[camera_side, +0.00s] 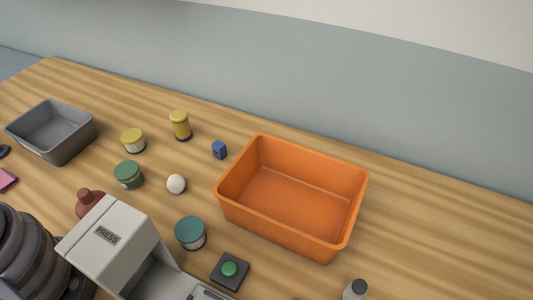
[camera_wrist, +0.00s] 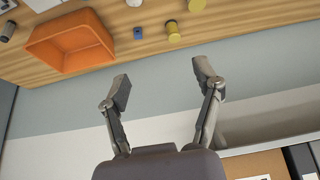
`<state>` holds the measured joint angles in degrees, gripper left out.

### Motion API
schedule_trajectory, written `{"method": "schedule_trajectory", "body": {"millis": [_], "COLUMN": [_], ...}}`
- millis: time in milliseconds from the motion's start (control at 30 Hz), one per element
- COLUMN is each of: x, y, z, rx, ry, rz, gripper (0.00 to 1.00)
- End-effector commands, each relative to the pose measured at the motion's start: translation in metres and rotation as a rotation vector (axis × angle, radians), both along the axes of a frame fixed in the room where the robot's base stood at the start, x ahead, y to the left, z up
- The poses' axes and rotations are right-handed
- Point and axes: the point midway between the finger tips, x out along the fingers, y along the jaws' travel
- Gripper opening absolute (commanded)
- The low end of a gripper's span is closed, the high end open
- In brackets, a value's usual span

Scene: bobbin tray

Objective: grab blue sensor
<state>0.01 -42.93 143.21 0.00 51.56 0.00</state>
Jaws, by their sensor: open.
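The blue sensor (camera_side: 219,150) is a small blue block standing on the wooden table, just left of the orange bin's back left corner in the side view. In the wrist view the blue sensor (camera_wrist: 138,33) shows small near the top, between the orange bin and a yellow-lidded jar. My gripper (camera_wrist: 161,82) is open and empty in the wrist view, its two fingers wide apart. It is well away from the sensor, with the wall behind the fingers. My gripper's fingers do not show in the side view.
The empty orange bin (camera_side: 292,197) stands right of the sensor. A yellow jar (camera_side: 180,125), a white ball (camera_side: 176,184) and green-lidded jars (camera_side: 191,233) stand nearby. A grey bin (camera_side: 52,131) is at the far left. A press machine (camera_side: 112,245) is in front.

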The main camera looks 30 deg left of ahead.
Motion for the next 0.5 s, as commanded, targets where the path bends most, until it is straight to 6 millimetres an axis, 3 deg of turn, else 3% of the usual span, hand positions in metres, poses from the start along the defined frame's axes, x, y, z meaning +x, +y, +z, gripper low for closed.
{"method": "schedule_trajectory", "body": {"millis": [167,367,500], "x": [0.024,0.106,0.17], "y": [-0.003,-0.017,-0.033], "z": [0.006,0.007,-0.014], "rx": [0.0,0.003,0.008], "ry": [0.036,0.138,0.212], "rz": [-0.015,-0.06,-0.094], "gripper": [0.65,0.65,0.65]}}
